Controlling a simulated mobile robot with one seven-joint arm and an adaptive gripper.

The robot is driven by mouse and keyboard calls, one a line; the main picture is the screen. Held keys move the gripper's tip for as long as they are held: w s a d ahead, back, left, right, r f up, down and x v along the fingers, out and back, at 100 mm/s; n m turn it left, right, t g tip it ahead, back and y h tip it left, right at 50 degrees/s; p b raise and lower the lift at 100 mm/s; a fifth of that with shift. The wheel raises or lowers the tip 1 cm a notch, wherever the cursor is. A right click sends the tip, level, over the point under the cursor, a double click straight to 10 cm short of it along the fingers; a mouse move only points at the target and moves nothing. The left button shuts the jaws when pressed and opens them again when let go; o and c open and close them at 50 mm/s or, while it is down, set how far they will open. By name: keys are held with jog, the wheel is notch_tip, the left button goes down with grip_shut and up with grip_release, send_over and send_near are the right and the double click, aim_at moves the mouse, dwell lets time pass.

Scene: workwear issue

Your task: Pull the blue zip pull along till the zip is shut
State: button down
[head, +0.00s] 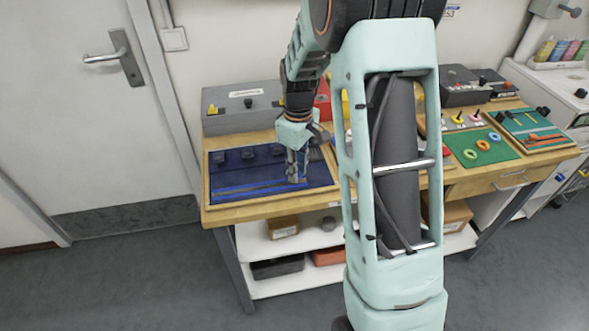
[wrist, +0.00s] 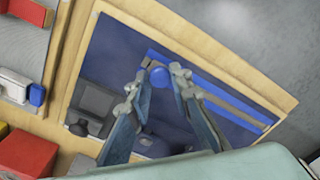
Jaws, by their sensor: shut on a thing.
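The blue zip pull (wrist: 160,77) is a small round knob between my gripper's fingertips (wrist: 162,69) in the wrist view. My gripper is shut on it. The zip (wrist: 225,93) runs from the pull toward the lower right there, as two bright blue strips with a grey-brown band between them. In the head view, my gripper (head: 297,180) is low over the right part of the dark blue panel (head: 225,173), and the zip (head: 245,188) stretches left along the panel's front edge. The pull is hidden by the fingers in the head view.
The panel lies in a wooden frame on the workbench (head: 240,213). Dark blocks (head: 248,154) stand along its back edge. A grey box (head: 240,115) stands behind it, and a green mat with rings (head: 482,147) lies to the right. The front edge is clear.

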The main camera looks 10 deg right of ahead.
jog(key=c, duration=1.7)
grip_release()
jog(key=shift+d, duration=0.3)
jog(key=shift+c, duration=0.2)
jog(key=shift+a, duration=0.1)
jog(key=shift+r, duration=0.3)
notch_tip(320, 180, up, 12)
jog(key=shift+f, duration=0.25)
